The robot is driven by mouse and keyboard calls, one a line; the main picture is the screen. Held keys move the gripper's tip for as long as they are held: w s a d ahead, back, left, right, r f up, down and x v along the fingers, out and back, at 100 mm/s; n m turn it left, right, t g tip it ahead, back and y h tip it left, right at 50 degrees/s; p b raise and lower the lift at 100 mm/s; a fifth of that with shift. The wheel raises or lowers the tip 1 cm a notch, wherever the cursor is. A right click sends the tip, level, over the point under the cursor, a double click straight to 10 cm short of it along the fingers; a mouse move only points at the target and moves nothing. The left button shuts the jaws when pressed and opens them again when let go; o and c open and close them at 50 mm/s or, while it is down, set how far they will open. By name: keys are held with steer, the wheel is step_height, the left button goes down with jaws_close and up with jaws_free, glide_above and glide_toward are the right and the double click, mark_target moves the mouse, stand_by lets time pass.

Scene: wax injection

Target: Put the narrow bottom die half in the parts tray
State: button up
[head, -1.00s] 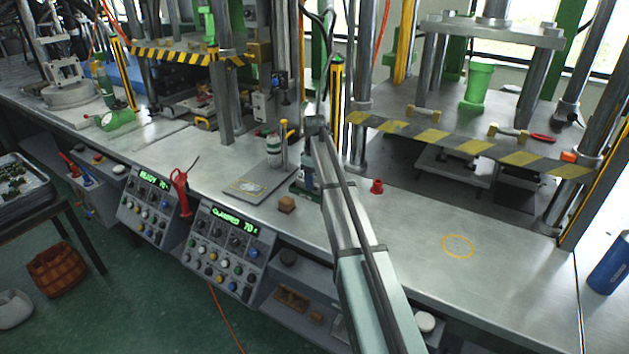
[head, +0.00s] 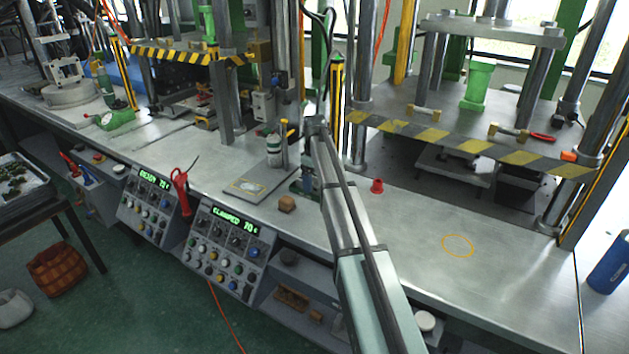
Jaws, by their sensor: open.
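A small brown block (head: 287,204) sits on the metal bench left of my arm; I cannot tell whether it is the narrow bottom die half. My gripper (head: 305,187) is low over the bench, just right of the block and apart from it. It is partly hidden by my own arm, and its fingertips are hard to make out; it is open, with nothing seen in it. A metal tray (head: 40,196) with small dark green pieces stands on a side table at the far left. I cannot tell whether it is the parts tray.
A flat plate (head: 258,184) lies behind the block. A red cup (head: 377,186) stands right of my arm. A striped yellow-black bar (head: 470,145) fronts the right press. The bench around the orange ring (head: 457,245) is clear. Brown pieces (head: 291,298) lie on the shelf below.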

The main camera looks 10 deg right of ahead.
step_height(320, 180, up, 12)
stand_by(0.6)
